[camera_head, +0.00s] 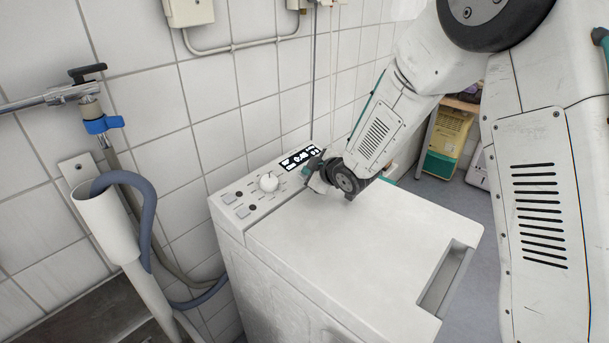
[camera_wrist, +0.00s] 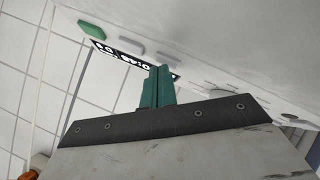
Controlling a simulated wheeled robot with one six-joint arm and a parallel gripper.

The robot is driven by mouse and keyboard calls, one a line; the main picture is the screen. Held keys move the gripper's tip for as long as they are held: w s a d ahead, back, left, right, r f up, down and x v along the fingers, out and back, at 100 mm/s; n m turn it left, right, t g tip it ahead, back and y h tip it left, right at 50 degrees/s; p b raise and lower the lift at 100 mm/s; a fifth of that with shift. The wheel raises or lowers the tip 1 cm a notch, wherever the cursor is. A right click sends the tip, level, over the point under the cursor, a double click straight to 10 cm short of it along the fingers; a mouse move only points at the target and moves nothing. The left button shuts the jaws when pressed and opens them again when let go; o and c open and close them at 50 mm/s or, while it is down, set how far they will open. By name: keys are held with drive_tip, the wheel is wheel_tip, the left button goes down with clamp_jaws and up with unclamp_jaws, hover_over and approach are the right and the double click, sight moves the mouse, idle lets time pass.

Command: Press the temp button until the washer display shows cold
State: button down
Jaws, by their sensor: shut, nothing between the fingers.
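The white washer (camera_head: 350,245) stands against the tiled wall, with its control panel along the back edge of the top. Its lit black display (camera_head: 300,158) shows white characters too small to read. In the wrist view the display (camera_wrist: 112,53) is tilted, partly hidden by my fingers and not clearly legible. My gripper (camera_head: 316,168) is at the panel, just right of the display. In the wrist view its green fingers (camera_wrist: 160,84) are shut with nothing between them. A green button (camera_wrist: 98,30) and a grey button (camera_wrist: 132,46) lie beyond the fingertips. I cannot tell whether the fingertips touch anything, or which button is temp.
A white dial (camera_head: 269,182) sits left of the display, with grey buttons (camera_head: 242,211) farther left. A grey hose and white pipe (camera_head: 106,221) stand left of the washer. A yellow container (camera_head: 447,135) is at the back right. The washer top is clear.

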idle(0.5)
drive_tip(key=shift+s+d+r, duration=0.15)
drive_tip(key=shift+r, duration=0.5)
drive_tip(key=shift+s+d+r, duration=0.15)
drive_tip(key=shift+r, duration=0.65)
drive_tip(key=shift+s+d+r, duration=0.2)
drive_tip(key=shift+r, duration=0.6)
drive_tip(key=shift+s+d+r, duration=0.15)
drive_tip(key=shift+r, duration=0.65)
